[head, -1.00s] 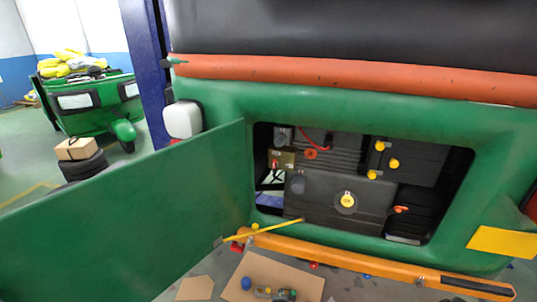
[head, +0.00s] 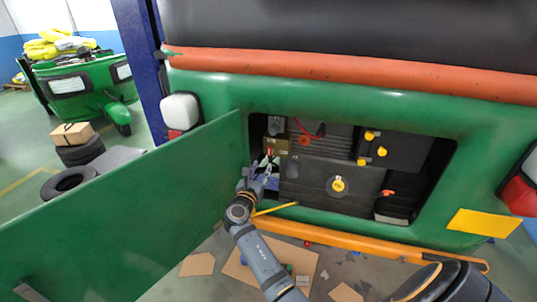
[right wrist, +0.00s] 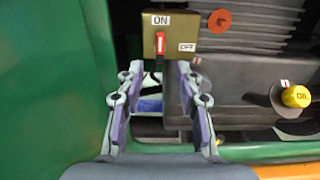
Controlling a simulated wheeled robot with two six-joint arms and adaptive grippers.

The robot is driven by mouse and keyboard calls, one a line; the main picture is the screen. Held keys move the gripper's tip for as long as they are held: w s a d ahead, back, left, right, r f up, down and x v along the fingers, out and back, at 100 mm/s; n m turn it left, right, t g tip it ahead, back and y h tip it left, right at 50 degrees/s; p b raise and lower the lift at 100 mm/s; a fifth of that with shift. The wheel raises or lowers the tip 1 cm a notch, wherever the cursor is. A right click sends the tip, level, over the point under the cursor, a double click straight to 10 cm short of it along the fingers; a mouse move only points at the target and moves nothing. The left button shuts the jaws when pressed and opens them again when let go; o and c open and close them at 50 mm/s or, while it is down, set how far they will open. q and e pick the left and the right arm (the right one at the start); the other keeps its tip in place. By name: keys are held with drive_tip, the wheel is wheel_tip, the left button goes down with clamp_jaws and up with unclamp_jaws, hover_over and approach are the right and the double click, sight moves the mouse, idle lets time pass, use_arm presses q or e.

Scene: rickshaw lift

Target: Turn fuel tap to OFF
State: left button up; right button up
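The fuel tap (right wrist: 181,36) is a tan box with an ON label at top left and an OFF label at lower right. Its red lever (right wrist: 160,43) stands upright, with its tip at ON. In the head view the tap (head: 276,146) sits in the upper left of the engine opening. My right gripper (head: 264,165) is just below it at the opening's left side. In the right wrist view my right gripper (right wrist: 159,75) is open and empty, its fingers apart below the lever. Contact with the tap is not seen. My left gripper is not in view.
The green door (head: 130,215) stands open close to the left of my right arm. A dark tank with a yellow cap (head: 338,185) and an orange-red handle (head: 388,193) lie to the right. A yellow rod (head: 275,208) and an orange bumper (head: 340,239) are below.

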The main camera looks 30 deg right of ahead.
sight(269, 153)
drive_tip(key=p+x, duration=0.1)
drive_tip(key=x, duration=0.8)
drive_tip(key=shift+w+d+p, duration=0.1)
drive_tip(key=shift+d+p, duration=0.1)
drive_tip(key=shift+p, duration=0.1)
drive_tip(key=shift+f, duration=0.1)
drive_tip(key=shift+c, duration=0.3)
clamp_jaws()
